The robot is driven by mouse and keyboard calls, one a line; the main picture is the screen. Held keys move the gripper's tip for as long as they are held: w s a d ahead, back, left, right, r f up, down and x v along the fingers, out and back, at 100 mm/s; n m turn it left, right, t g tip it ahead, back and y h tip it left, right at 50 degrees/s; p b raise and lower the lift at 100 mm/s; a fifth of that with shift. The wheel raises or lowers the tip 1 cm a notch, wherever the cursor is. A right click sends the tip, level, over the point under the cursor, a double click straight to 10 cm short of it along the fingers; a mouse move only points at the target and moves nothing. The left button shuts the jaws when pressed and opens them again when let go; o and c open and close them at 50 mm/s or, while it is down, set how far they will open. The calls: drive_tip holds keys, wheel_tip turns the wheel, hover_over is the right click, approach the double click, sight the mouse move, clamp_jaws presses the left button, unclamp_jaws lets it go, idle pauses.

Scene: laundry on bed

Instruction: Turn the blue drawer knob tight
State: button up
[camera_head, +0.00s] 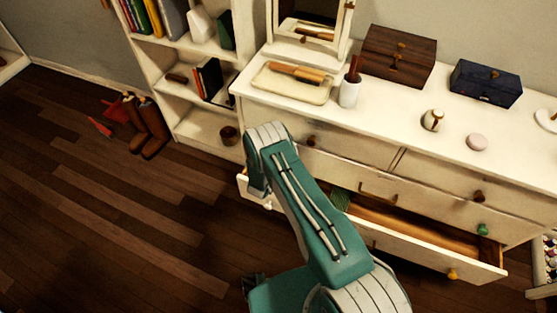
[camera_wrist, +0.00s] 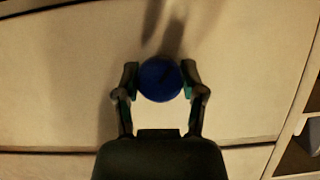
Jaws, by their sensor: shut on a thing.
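The blue drawer knob (camera_wrist: 160,80) shows in the wrist view as a round blue disc in front of a cream drawer front (camera_wrist: 60,65). My gripper (camera_wrist: 160,84) has one finger on each side of the knob and is shut on it. In the head view my teal arm reaches down to the dresser's left part and hides both the blue knob and my gripper. The white dresser (camera_head: 350,142) has other knobs in sight: a green one (camera_head: 483,229), a yellow one (camera_head: 452,274) and a brown one (camera_head: 478,196).
A lower drawer (camera_head: 425,258) stands pulled open at the right of my arm. A bookshelf (camera_head: 190,85) stands left of the dresser, with brown boots (camera_head: 150,125) on the floor beside it. A tray (camera_head: 290,84), a cup (camera_head: 349,92) and boxes stand on top.

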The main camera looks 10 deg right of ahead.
drive_tip(key=shift+d+m+t+y, duration=0.1)
drive_tip(key=shift+m+t+y, duration=0.5)
drive_tip(key=shift+m, duration=0.6)
drive_tip(key=m+t+y, duration=0.1)
drive_tip(key=m, duration=0.1)
drive_tip(key=shift+m, duration=0.3)
drive_tip(key=m+t, duration=0.1)
drive_tip(key=m, duration=0.1)
drive_tip(key=m+t+y, duration=0.1)
drive_tip(key=m+t, duration=0.1)
drive_tip(key=m, duration=0.1)
drive_tip(key=shift+d+f+y, duration=0.1)
drive_tip(key=shift+f+y, duration=0.05)
drive_tip(key=shift+y, duration=0.15)
drive_tip(key=m+t, duration=0.1)
drive_tip(key=m, duration=0.2)
drive_tip(key=shift+s+f+m, duration=0.1)
drive_tip(key=shift+m, duration=0.3)
drive_tip(key=m, duration=0.1)
drive_tip(key=m+t+h, duration=0.1)
drive_tip(key=m, duration=0.1)
drive_tip(key=shift+f+m+t, duration=0.15)
drive_tip(key=shift+m+t, duration=0.15)
drive_tip(key=m+h, duration=0.1)
drive_tip(key=m, duration=0.3)
drive_tip(key=shift+f+t, duration=0.1)
drive_tip(key=shift+t, duration=0.2)
drive_tip(key=shift+m+h, duration=1)
drive_tip(key=shift+m, duration=0.8)
